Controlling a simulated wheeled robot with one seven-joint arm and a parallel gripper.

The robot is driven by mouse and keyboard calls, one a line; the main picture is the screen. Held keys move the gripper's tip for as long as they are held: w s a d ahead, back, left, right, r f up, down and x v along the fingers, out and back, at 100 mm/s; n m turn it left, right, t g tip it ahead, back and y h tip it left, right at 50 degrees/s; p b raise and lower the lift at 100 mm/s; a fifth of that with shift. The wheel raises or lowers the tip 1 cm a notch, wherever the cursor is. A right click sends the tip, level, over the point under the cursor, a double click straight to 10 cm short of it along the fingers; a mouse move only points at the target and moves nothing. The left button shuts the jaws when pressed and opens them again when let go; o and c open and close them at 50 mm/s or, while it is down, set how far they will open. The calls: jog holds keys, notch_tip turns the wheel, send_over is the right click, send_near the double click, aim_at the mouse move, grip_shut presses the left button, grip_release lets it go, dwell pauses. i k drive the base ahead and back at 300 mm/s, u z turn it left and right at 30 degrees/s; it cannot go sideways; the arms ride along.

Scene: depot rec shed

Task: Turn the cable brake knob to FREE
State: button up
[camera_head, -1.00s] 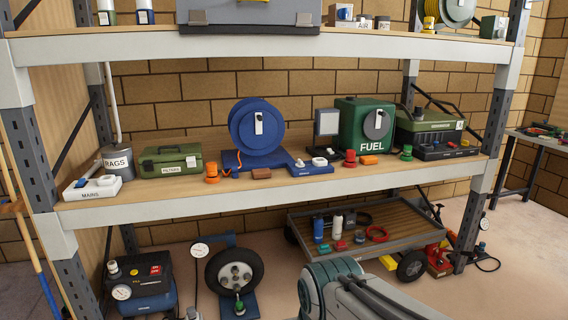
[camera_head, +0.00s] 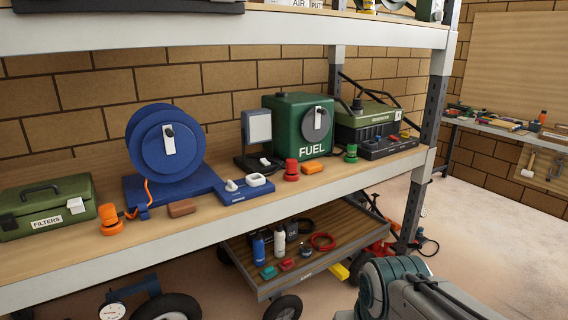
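A blue cable reel (camera_head: 143,150) stands on a blue base (camera_head: 160,186) on the middle shelf, left of centre. A pale lever-like piece (camera_head: 169,140) is upright on its face. An orange cable comes down from the reel. To its right is a low blue box (camera_head: 243,191) with a small white knob-like part (camera_head: 231,185) and a white ring-shaped part (camera_head: 256,180). I cannot read markings on either, so I cannot tell which part is the cable brake knob or its setting. Part of my arm shows at the bottom right; my gripper is not in view.
On the same shelf are a green FILTERS case (camera_head: 45,209), an orange fitting (camera_head: 111,219), a green FUEL tank (camera_head: 285,125) and a green generator (camera_head: 368,119). A cart (camera_head: 268,289) stands below. Open floor lies at the right.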

aim_at(231, 186)
jog(key=z, duration=0.05)
jog(key=i, duration=1.25)
jog(key=u, duration=0.35)
